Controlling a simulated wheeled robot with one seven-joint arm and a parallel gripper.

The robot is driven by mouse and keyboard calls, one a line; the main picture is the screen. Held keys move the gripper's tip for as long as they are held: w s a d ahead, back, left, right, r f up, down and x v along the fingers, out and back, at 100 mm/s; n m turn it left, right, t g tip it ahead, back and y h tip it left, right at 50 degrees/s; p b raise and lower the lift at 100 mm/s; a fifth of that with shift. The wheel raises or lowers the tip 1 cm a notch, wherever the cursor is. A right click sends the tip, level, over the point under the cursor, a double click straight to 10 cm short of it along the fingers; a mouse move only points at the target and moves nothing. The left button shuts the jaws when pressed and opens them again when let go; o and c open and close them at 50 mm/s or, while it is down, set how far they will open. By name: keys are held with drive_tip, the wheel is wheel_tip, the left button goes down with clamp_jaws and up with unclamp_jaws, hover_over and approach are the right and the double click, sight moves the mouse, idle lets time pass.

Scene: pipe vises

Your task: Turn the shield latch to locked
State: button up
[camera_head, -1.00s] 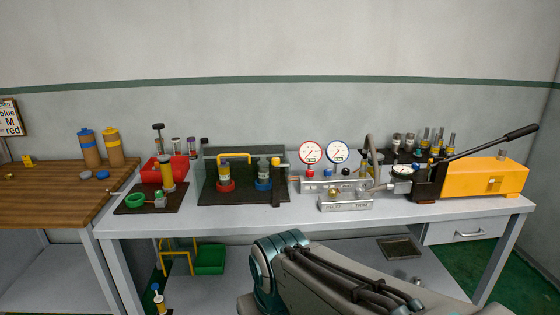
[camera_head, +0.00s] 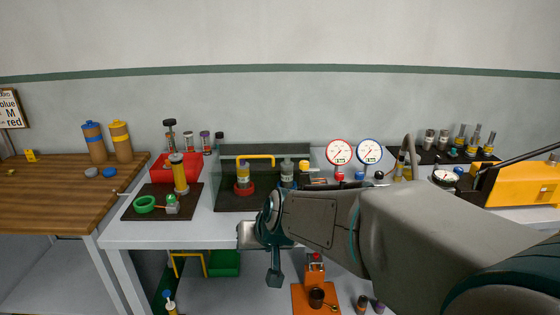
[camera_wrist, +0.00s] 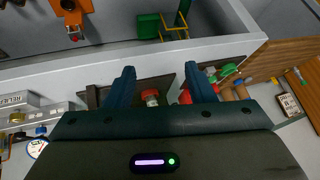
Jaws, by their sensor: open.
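The clear, dark-tinted shield (camera_head: 225,168) stands on a black base at mid-bench, with a yellow bar handle (camera_head: 255,157) on it. A yellow knob (camera_head: 304,165) at the shield's right end looks like the shield latch; its exact turn is too small to tell. Cylinders with a red collar (camera_head: 244,189) and a darker one stand behind the shield. My gripper (camera_head: 274,262) is in front of the shield, by the bench's front edge, and hides part of the base. In the wrist view my gripper's two fingers (camera_wrist: 160,84) are apart, with nothing held between them.
A pipe vise (camera_head: 172,203) with a green ring stands left, before a red rack (camera_head: 184,168). Two gauges (camera_head: 354,152) and a yellow pump (camera_head: 525,183) are right. A wooden table (camera_head: 50,200) adjoins left. An orange device (camera_head: 316,285) sits below. My arm covers the bench's right front.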

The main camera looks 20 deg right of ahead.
drive_tip(key=w+d+m+t+h, duration=0.3)
drive_tip(key=w+t, duration=0.1)
drive_tip(key=w, duration=1.1)
drive_tip(key=m+h, duration=0.6)
drive_tip(key=h, duration=0.8)
approach(301, 166)
drive_tip(key=p+x, duration=0.2)
drive_tip(key=x, duration=0.9)
drive_tip(key=shift+w+d, duration=0.1)
drive_tip(key=shift+d, duration=0.25)
drive_tip(key=c, duration=1)
